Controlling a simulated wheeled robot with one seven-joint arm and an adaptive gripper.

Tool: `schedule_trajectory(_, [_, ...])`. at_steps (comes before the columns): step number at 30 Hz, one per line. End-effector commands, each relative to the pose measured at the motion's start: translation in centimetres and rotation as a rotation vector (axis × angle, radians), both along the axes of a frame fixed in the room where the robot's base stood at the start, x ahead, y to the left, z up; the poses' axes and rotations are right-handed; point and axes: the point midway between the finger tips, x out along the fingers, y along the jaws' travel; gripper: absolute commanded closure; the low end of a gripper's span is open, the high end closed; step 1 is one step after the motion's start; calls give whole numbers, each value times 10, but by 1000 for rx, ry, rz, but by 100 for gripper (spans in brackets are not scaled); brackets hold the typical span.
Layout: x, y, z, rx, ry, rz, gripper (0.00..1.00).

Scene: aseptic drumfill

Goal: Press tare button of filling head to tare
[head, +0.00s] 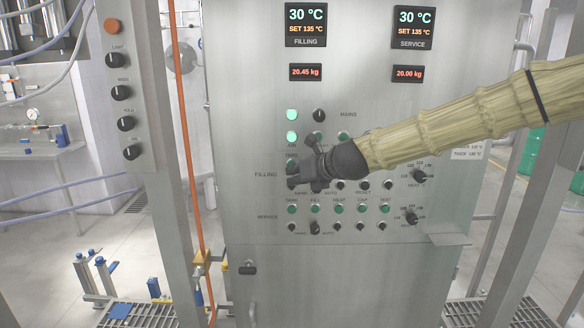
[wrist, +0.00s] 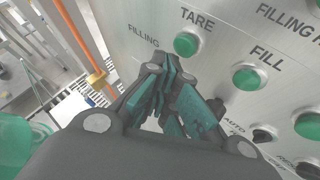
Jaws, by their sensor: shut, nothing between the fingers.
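The steel control panel (head: 350,90) faces me. In the wrist view the green TARE button (wrist: 187,44) of the filling row sits just beyond my fingertips, below its TARE label and right of the word FILLING. The green FILL button (wrist: 249,77) is to its lower right. My gripper (wrist: 168,78) is shut and empty, its tips close to the TARE button in the picture; I cannot tell whether they touch the panel. The filling weight display (head: 305,72) reads 20.45 kg.
The service row has its own green TARE button (head: 292,210) lower down. Black knobs (head: 419,175) and other buttons surround the rows. An orange pipe (head: 185,130) runs upright left of the panel. A side column (head: 125,85) carries an orange button and several knobs.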

Motion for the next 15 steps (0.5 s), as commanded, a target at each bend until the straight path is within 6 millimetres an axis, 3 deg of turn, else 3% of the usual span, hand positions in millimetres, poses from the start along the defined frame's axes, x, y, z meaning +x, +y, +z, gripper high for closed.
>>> schedule_trajectory(15, [5, 1, 0, 0, 1, 0, 100])
